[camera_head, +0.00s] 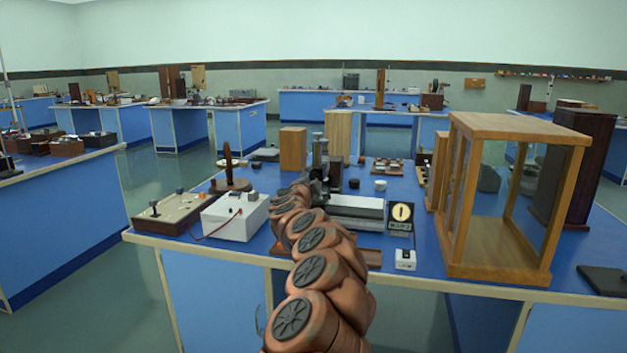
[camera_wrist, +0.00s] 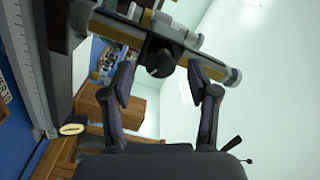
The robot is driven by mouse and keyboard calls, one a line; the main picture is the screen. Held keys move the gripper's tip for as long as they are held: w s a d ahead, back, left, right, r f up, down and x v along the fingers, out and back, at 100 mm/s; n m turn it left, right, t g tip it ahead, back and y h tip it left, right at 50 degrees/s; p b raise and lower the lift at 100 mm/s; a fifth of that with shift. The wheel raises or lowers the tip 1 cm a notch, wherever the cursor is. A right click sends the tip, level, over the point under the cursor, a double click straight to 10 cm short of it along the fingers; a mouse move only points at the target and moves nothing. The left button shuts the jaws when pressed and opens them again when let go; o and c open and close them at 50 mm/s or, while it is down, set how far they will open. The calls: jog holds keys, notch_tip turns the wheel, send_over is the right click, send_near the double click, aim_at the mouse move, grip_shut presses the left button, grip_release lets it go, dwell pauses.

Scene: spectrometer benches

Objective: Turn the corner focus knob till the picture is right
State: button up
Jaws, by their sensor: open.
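My gripper (camera_wrist: 160,75) is open in the wrist view, with one finger on each side of a dark round knob (camera_wrist: 158,60). I cannot tell whether the fingers touch it. The knob is on a brass-and-grey instrument tube (camera_wrist: 205,62) that runs slantwise across the view. It looks like the focus knob, but no label shows. In the head view my arm hides most of the instrument and the knob. A small black-framed display (camera_head: 401,214) with a pale oval picture stands right of the instrument's grey bed (camera_head: 355,206); the picture's sharpness is too small to judge.
A wooden frame case (camera_head: 503,125) stands right on the blue bench. A white box (camera_head: 235,217) with a red lead and a control board (camera_head: 172,212) stand left. A small white switch box (camera_head: 405,260) is at the front edge. Wooden blocks (camera_head: 293,148) stand behind.

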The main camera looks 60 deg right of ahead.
jog(key=v, duration=1)
dwell(0.4)
jog(key=shift+a, duration=0.15)
dwell(0.4)
